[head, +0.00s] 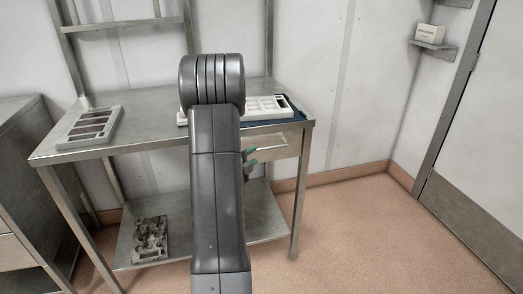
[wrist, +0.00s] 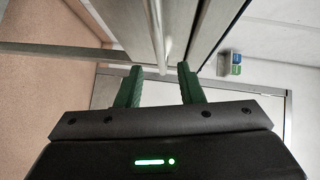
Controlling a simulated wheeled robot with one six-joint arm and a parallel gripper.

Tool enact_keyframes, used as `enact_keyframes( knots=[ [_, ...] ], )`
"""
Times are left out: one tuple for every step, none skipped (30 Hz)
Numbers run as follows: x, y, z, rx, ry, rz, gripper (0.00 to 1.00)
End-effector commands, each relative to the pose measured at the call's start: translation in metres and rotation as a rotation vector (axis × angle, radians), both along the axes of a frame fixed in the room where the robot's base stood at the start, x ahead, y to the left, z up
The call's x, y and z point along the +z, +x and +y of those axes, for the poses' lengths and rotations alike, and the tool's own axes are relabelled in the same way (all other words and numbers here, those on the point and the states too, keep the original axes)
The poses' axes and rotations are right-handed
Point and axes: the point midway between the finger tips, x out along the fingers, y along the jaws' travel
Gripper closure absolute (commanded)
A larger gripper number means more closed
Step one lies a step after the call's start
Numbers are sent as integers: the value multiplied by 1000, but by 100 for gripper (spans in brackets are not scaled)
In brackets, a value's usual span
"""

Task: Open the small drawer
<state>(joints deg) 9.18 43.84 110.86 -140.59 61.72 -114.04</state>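The small drawer (head: 284,148) is under the right end of the steel table, with a pale bar handle (head: 270,147) across its front. My gripper (head: 250,156) is at the left end of that handle, partly hidden by my arm in the head view. In the wrist view my gripper (wrist: 160,69) has its two green fingers apart with a clear gap. The handle bar (wrist: 157,30) runs down to that gap, its near end between or just beyond the fingertips. Neither finger visibly touches it. The drawer looks closed, but my arm hides its left part.
The steel table (head: 150,137) carries a grey compartment tray (head: 88,128) and a white tray (head: 268,108) on a blue one. A mould-like block (head: 150,238) lies on the lower shelf. A drawer cabinet (head: 25,200) stands left. Floor right of the table is clear.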

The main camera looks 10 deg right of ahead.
Motion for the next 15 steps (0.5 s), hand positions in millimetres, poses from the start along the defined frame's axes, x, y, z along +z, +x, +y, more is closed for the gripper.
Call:
enact_keyframes(
  knots=[
    [-2, 8, -9, -4, 1, -1, 66],
    [-3, 12, -13, -4, 1, -1, 66],
    [-4, 18, -19, -4, 1, -1, 66],
    [-5, 23, -23, -3, 1, -1, 66],
    [-5, 27, -26, -2, 2, -2, 66],
    [-6, 31, -31, -3, 2, -2, 66],
    [-7, 35, -35, -3, 2, -2, 66],
    [-8, 38, -37, -3, 2, -1, 66],
    [-8, 42, -40, -1, 2, -2, 66],
    [-8, 44, -42, -1, 1, -1, 66],
    [-9, 46, -44, -1, 1, -1, 66],
    [-9, 48, -46, -1, 1, -1, 66],
    [-10, 50, -48, -1, 1, -1, 66],
    [-10, 51, -49, -1, 1, -1, 66],
    [-10, 52, -50, -1, 2, -1, 66]
  ],
)
